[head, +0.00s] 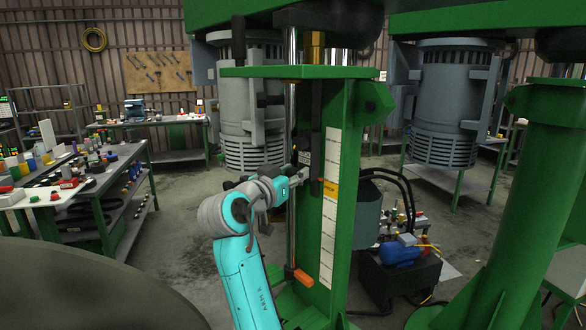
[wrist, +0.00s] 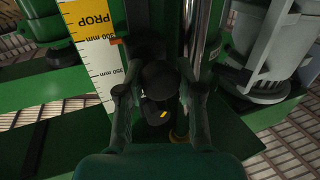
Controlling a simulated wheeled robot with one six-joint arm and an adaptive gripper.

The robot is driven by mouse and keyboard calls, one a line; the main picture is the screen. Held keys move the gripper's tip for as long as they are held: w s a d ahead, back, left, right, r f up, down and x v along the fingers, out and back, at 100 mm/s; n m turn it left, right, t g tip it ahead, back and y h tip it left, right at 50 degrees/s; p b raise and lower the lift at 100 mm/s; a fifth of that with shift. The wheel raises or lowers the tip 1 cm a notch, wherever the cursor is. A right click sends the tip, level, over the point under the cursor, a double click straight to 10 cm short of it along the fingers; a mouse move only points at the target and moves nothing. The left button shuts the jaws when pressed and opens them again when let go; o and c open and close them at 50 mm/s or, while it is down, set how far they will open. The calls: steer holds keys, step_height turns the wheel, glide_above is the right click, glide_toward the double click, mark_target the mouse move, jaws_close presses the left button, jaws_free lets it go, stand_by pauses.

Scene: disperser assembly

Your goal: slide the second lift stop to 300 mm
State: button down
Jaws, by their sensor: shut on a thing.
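The dark lift stop (wrist: 148,48) sits on the upright rod (wrist: 187,40) in the wrist view. My gripper (wrist: 160,92) is shut on its round dark knob (wrist: 160,76), one finger at each side. A small orange pointer (wrist: 118,41) reaches from the stop to the scale (wrist: 96,62), close beside the 300 mm mark; its exact reading is too small to tell. In the head view my gripper (head: 301,177) is at the rod, left of the scale (head: 328,235); the held stop is largely hidden there. A lower orange piece (head: 298,276) is at the rod's foot.
The green column (head: 346,130) stands right behind the scale. A black part with a yellow mark (wrist: 155,113) lies below the knob in the wrist view. A bench with loose items (head: 85,175) is at the left. Open floor (head: 185,215) lies between bench and column.

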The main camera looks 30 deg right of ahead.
steer(key=c, duration=0.7)
jaws_free()
steer(key=shift+c, duration=0.2)
steer(key=v, duration=1.2)
steer(key=shift+r, duration=0.1)
